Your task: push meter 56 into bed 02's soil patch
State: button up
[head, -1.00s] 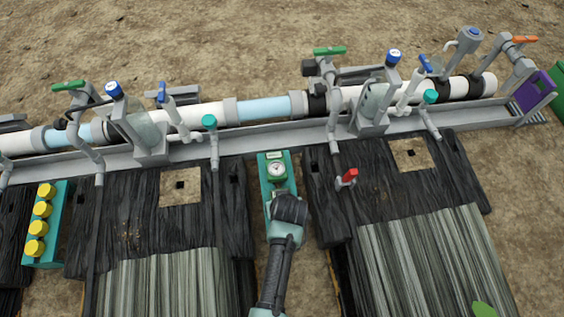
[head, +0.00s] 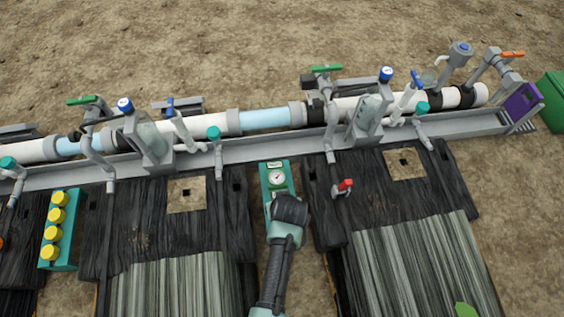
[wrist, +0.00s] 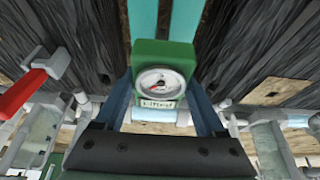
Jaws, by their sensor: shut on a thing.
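A green meter (wrist: 162,72) with a round white dial and red needle sits between my gripper's (wrist: 165,112) fingers in the wrist view. My gripper is shut on it. Its label is too small to read surely. In the head view the meter (head: 277,178) shows just beyond my gripper (head: 288,203), over the gap between two dark beds; a teal piece lies around or under it. Two tan soil patches, each with a dark square hole, show: one to the left (head: 178,203) and one to the right (head: 415,172). I cannot tell which is bed 02's. My gripper is over neither.
A pipe run (head: 265,119) with valves and upright fittings crosses behind the beds. A red-handled tap (head: 344,186) stands just right of my gripper. A teal rack (head: 71,230) with yellow caps is at left. A purple panel (head: 520,103) is at far right.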

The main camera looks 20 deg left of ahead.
jog(key=shift+r+p, duration=2.45)
jog(key=shift+r, duration=0.15)
jog(key=shift+r, duration=0.1)
